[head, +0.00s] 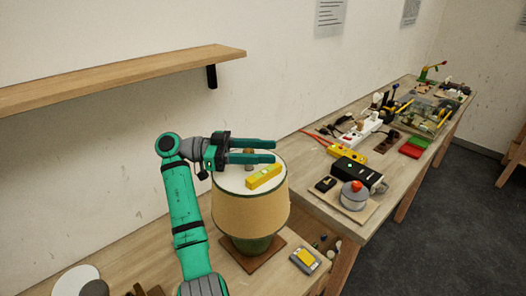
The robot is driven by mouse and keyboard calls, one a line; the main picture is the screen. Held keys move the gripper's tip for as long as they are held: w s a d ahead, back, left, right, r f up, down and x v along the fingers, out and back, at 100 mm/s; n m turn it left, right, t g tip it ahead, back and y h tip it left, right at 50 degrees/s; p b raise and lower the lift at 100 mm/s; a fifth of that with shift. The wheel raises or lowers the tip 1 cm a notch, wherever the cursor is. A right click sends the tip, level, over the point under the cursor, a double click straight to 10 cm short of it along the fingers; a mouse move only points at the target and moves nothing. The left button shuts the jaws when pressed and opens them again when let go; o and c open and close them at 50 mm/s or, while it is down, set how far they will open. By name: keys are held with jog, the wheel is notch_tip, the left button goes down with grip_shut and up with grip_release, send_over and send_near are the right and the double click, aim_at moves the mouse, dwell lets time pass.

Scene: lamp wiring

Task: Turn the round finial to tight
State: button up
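A lamp with a tan drum shade (250,212) stands on a brown square board, its green base (252,244) showing below the shade. A small brownish knob, which looks like the round finial (249,167), stands at the middle of the shade's pale top, partly hidden by my gripper. My gripper (272,151) is over the back of the shade top, its two green fingers pointing right and apart. Nothing is visibly held. I cannot tell whether the fingers touch the knob or lie around it. A yellow bar like a spirit level (264,176) lies on the shade top, in front of the knob.
A wooden wall shelf (120,78) hangs at upper left. A grey-and-yellow device (305,261) lies right of the lamp. The right-hand bench holds a red-topped round device (354,195), a black box (360,174) and a white power strip (360,131). Grey floor is open at right.

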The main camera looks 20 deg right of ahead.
jog(key=v, duration=1)
jog(key=shift+w+a, duration=0.2)
jog(key=shift+a, duration=0.15)
jog(key=shift+w, duration=0.1)
